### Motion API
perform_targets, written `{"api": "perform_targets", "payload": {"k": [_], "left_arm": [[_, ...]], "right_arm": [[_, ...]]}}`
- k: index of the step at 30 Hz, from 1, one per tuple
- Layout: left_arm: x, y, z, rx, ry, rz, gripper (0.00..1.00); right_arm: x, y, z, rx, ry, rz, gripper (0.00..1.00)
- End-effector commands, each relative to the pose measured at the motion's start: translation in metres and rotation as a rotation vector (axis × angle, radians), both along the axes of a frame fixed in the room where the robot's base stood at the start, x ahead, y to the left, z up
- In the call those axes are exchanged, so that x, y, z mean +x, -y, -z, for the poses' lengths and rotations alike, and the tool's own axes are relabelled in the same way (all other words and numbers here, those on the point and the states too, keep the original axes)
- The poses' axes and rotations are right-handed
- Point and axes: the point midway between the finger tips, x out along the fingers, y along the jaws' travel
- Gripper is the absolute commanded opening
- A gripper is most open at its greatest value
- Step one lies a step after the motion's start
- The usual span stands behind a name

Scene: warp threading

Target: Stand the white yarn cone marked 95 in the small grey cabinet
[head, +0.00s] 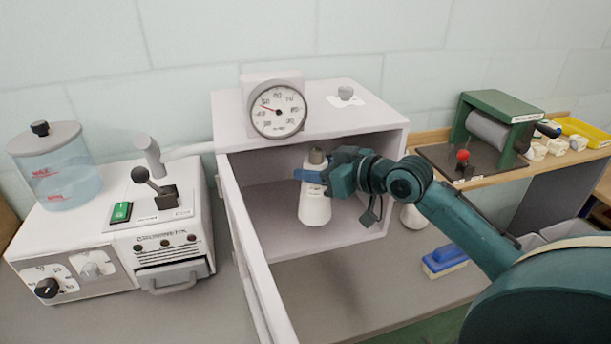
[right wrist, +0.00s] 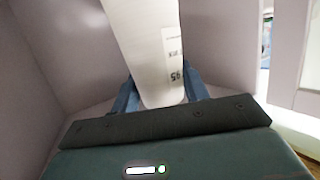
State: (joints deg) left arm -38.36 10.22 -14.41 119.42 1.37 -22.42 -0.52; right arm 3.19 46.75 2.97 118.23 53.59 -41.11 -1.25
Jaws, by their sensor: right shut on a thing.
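The white yarn cone marked 95 (head: 314,207) is upright inside the small grey cabinet (head: 398,143), near its open front. My right gripper (head: 313,176) reaches in from the right and is shut on the cone near its top. In the right wrist view the cone (right wrist: 148,45) stands between the blue fingers (right wrist: 157,92), with the label 95 showing. I cannot tell whether the cone's base touches the cabinet floor. The cabinet door (head: 250,255) is swung open to the left. My left gripper is not in view.
A dial gauge (head: 278,110) sits on the cabinet top. A second white cone (head: 413,217) stands right of the cabinet, partly behind my arm. A blue brush (head: 444,260) lies on the bench. A humidifier machine (head: 160,235) stands left; a green roller device (head: 490,130) stands right.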

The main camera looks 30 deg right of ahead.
Motion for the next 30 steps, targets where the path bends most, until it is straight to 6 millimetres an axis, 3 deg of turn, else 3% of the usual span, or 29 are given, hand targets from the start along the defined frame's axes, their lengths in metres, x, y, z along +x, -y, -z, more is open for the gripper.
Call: {"api": "perform_targets", "payload": {"k": [3, 10, 12, 19, 25, 30], "left_arm": [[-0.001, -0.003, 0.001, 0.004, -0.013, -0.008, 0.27], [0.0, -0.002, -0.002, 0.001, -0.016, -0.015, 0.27], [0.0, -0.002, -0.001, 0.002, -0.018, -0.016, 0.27], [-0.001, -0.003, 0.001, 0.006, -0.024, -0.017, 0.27], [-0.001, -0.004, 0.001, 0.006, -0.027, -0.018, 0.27], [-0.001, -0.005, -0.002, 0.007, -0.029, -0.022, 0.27]], "right_arm": [[0.028, 0.007, -0.004, 0.005, 0.006, 0.003, 0.0], [0.067, 0.015, -0.003, 0.004, 0.004, 0.001, 0.0], [0.065, 0.015, 0.01, 0.003, -0.002, -0.001, 0.0], [0.065, 0.015, 0.028, 0.002, 0.0, -0.001, 0.0], [0.065, 0.015, 0.061, 0.003, -0.001, 0.001, 0.0], [0.068, 0.016, 0.069, 0.001, 0.003, 0.001, 0.0]]}}
